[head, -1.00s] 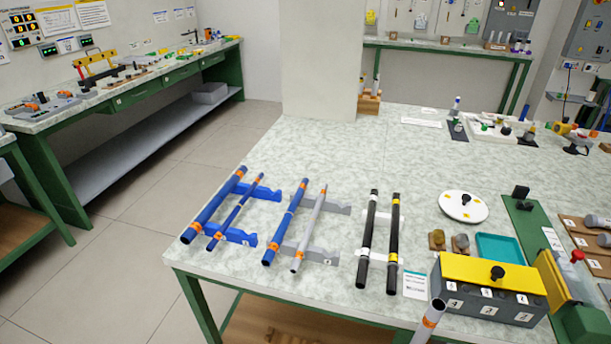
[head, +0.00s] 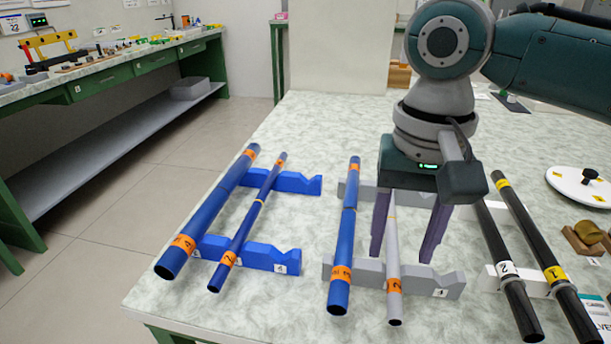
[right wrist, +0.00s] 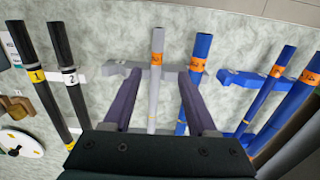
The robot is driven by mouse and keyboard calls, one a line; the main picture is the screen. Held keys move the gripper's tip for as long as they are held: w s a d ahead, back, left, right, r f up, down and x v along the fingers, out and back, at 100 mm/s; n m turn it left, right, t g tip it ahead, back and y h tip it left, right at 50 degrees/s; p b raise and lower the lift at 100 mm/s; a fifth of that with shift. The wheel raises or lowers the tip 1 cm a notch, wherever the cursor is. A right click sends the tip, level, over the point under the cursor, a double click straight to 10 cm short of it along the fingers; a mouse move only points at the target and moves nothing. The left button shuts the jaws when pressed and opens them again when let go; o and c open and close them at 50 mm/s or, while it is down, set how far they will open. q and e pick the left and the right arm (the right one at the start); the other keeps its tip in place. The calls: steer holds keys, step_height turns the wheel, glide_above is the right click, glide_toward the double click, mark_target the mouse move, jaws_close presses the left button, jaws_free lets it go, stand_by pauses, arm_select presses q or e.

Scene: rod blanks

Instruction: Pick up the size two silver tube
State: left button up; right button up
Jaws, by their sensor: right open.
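The silver tube (head: 394,292) lies on the grey V-notch rack (head: 448,285), with an orange band near its front end; the band's mark looks like a 2. It also shows in the right wrist view (right wrist: 155,88). My right gripper (head: 404,256) is open and points down, one finger on each side of the silver tube. In the right wrist view the tube runs between the two fingers (right wrist: 160,78), with gaps on both sides. The gripper's body hides part of the tube's far half in the head view. My left gripper is out of view.
A blue tube (head: 342,265) lies on the same rack, close left of the right gripper. Two more blue tubes (head: 205,218) (head: 245,228) lie on a blue rack (head: 270,255). Two black tubes (head: 497,245) (head: 535,235) lie on white supports to the right.

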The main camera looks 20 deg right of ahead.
mark_target(395, 280)
steer(key=shift+s+f, duration=0.1)
steer(key=shift+f, duration=0.5)
steer(key=f, duration=0.1)
steer(key=f+b, duration=0.1)
steer(key=f, duration=0.1)
steer(key=f+b, duration=0.1)
steer(key=f, duration=0.1)
steer(key=shift+d+f, duration=0.25)
steer(key=shift+d, duration=0.1)
steer(key=shift+c, duration=0.5)
steer(key=shift+r, duration=0.1)
jaws_close()
